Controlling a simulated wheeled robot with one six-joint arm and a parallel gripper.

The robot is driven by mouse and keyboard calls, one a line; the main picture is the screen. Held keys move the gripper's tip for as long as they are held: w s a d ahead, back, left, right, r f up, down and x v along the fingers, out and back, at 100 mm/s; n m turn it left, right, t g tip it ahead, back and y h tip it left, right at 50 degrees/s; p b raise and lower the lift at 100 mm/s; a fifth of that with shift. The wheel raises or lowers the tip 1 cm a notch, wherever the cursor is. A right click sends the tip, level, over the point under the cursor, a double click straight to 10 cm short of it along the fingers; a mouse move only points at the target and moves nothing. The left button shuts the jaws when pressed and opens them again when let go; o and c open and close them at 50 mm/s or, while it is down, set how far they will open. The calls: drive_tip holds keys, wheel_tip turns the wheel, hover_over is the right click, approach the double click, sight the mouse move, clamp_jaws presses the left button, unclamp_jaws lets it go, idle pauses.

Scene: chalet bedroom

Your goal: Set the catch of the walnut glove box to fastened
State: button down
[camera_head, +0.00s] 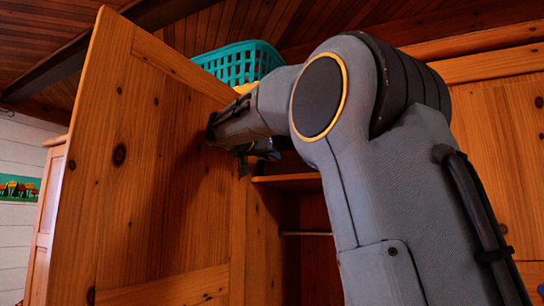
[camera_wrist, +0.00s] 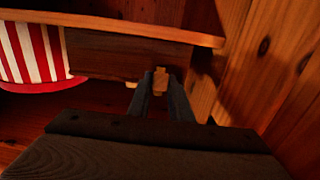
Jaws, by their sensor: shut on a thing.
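In the wrist view, a dark brown wooden box front (camera_wrist: 110,56), which looks like the walnut glove box, sits under a lighter orange board. A small pale catch piece (camera_wrist: 160,76) stands at its lower right part. My gripper (camera_wrist: 162,92) is shut on this piece, one finger on each side. Another small pale tab (camera_wrist: 131,84) shows to its left at the box's lower edge. I cannot tell the catch's setting. In the head view my arm reaches to the open wardrobe door; the fingertips and box cannot be made out there.
The open wardrobe door (camera_head: 150,165) stands close to the left of my wrist. A teal basket (camera_head: 240,63) is on top of the wardrobe. A shelf (camera_head: 288,181) lies below my wrist. A red-and-white striped thing (camera_wrist: 36,52) is left of the box.

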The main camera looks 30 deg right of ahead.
drive_tip(key=shift+d+r+g+y+p, duration=0.2)
drive_tip(key=shift+r+g+y+p, duration=0.7)
drive_tip(key=shift+p, duration=1.55)
drive_tip(key=y+p, duration=0.1)
drive_tip(key=p, duration=0.1)
drive_tip(key=shift+w+d+p, duration=0.1)
drive_tip(key=shift+d+p, duration=0.05)
drive_tip(key=shift+p, duration=0.25)
drive_tip(key=shift+g+p, duration=0.3)
drive_tip(key=shift+p, duration=0.2)
drive_tip(key=shift+w+y, duration=0.1)
drive_tip(key=shift+y, duration=0.2)
drive_tip(key=shift+f, duration=0.1)
drive_tip(key=c, duration=1.6)
unclamp_jaws()
